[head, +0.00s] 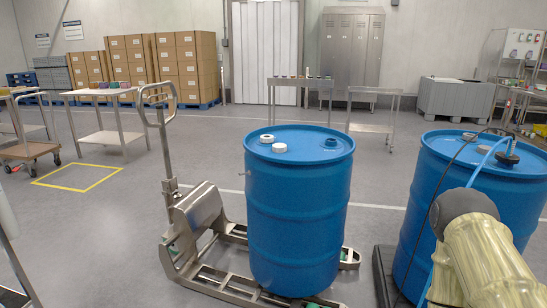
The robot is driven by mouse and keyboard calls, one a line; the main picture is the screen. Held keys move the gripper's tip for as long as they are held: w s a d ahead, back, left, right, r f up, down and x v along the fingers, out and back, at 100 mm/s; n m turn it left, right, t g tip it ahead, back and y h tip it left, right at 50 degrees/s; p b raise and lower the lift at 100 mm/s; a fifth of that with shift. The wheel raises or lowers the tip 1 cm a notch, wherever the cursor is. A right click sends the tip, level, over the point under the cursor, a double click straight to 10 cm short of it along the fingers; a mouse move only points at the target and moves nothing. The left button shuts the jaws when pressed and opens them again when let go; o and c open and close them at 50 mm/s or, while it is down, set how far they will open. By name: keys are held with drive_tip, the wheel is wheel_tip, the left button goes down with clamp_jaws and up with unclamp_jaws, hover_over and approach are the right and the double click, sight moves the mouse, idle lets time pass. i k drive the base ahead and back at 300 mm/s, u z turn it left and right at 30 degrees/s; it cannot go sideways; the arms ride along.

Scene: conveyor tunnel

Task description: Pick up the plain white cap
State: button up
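A plain white cap (279,148) lies on top of the near blue drum (296,215), toward the left of the lid. Just behind and left of it is a second white cap (267,138) with a darker mark in its top.
The near drum stands on a steel pallet truck (195,230) with an upright handle. A dark fitting with hoses (507,155) sits on the right drum. Carts and tables stand behind, with open floor between.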

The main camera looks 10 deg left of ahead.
sight(277, 148)
drive_tip(key=u, duration=0.8)
drive_tip(key=i, duration=1.1)
drive_tip(key=u, duration=0.15)
